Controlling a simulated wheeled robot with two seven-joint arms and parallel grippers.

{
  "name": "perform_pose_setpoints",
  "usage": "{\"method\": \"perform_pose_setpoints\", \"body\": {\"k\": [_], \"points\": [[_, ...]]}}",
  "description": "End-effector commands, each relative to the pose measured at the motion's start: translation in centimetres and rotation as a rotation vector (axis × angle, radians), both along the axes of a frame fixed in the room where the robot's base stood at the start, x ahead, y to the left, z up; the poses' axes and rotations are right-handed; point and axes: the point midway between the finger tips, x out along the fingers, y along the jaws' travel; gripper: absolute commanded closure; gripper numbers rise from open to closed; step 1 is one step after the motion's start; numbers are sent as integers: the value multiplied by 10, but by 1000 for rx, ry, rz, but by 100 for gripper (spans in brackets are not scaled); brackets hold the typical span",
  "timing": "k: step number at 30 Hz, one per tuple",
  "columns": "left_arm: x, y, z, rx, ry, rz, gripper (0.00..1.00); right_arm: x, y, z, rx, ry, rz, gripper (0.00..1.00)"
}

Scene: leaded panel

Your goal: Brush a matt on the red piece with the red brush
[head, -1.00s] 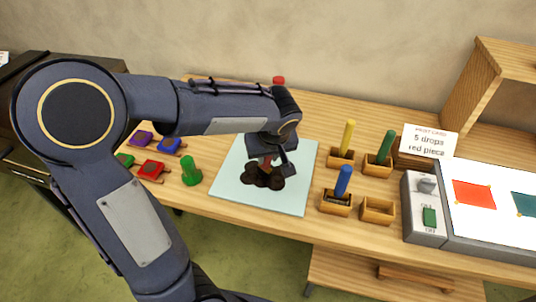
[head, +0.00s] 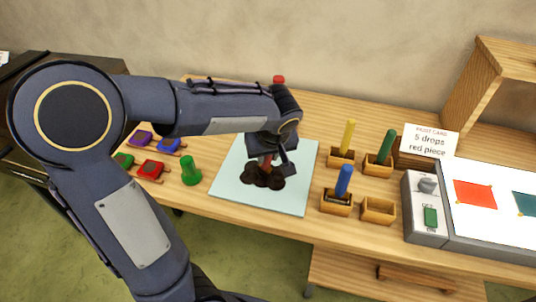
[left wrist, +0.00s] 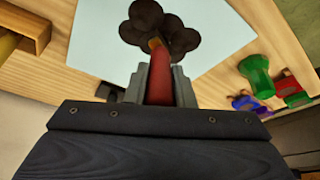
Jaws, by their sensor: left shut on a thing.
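My left gripper (head: 267,153) is shut on the red brush (head: 266,163), whose red handle also shows between the fingers in the left wrist view (left wrist: 158,82). The brush points down at a cluster of dark brown round patches (head: 262,177) on a pale blue-white sheet (head: 295,195). In the left wrist view its tip meets or overlaps the patches (left wrist: 150,20); I cannot tell if it touches. The red piece (head: 475,194) lies on the white lit panel at the right, apart from the gripper. My right gripper is not in view.
Wooden holders carry yellow (head: 348,136), green (head: 386,145) and blue (head: 343,181) brushes; one holder (head: 378,211) is empty. A card (head: 430,141) reads "5 drops red piece". A switch box (head: 426,218) adjoins the panel. A green object (head: 190,172) and coloured pads (head: 150,169) stand left.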

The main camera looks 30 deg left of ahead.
Motion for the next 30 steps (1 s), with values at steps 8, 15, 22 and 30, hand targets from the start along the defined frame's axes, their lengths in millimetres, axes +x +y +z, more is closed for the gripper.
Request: {"method": "perform_pose_setpoints", "body": {"k": [8, 15, 22, 30], "points": [[-1, 0, -2, 0, 5, 0, 100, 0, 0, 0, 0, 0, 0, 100], [-1, 0, 0, -1, 6, 1, 100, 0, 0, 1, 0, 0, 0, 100], [-1, 0, 17, -1, 3, 0, 100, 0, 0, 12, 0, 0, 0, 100], [-1, 0, 39, -1, 2, 1, 100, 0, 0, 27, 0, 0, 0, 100]]}}
